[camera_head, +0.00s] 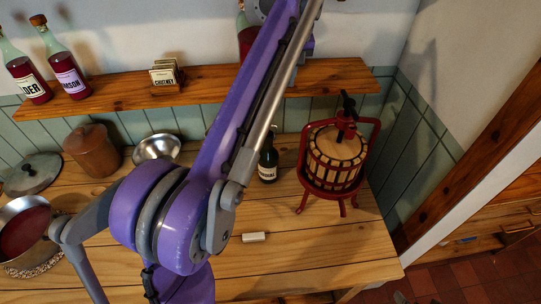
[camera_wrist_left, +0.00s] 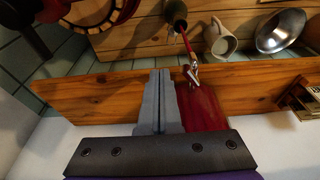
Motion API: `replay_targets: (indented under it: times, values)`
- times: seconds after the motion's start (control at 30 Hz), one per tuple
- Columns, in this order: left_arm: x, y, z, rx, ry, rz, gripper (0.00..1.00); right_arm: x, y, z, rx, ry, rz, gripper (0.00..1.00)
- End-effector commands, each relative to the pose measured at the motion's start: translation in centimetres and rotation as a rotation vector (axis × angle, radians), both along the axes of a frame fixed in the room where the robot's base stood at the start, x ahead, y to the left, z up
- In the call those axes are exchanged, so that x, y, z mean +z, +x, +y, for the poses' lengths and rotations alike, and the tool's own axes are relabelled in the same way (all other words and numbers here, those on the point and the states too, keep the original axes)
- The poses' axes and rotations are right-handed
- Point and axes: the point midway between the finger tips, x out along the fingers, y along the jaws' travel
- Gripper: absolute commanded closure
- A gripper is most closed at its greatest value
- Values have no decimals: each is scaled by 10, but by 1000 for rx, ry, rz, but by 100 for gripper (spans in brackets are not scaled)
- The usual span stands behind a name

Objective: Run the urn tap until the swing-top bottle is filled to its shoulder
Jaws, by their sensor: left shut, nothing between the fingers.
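In the left wrist view, which looks upside down, a red-filled glass urn (camera_wrist_left: 207,108) stands at the shelf with a metal tap (camera_wrist_left: 193,74). A thin red stream runs from the tap to the mouth of the dark green bottle (camera_wrist_left: 176,10) on the counter. The bottle also shows in the head view (camera_head: 268,163), upright with a pale label; its fill level is too dark to tell. My left gripper (camera_wrist_left: 163,74) is shut and empty, beside the tap. In the head view my left arm hides the tap and stream. My right gripper is out of view.
A pine shelf (camera_head: 212,82) holds two red bottles and a card box. On the counter stand a fruit press (camera_head: 335,160) right of the bottle, a metal bowl (camera_head: 157,148), a brown crock (camera_head: 92,150) and a pot (camera_head: 25,238). A mug (camera_wrist_left: 220,40) stands near the bottle.

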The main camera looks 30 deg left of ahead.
Motion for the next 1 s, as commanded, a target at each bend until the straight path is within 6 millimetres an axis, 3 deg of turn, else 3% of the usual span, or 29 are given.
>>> replay_targets:
  times: [0.63, 1.0]
  values:
    - [0, -21, 26, 1, 0, 0, 100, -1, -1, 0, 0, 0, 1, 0]
    - [1, -15, 19, -1, 0, -1, 100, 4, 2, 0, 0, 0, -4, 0]
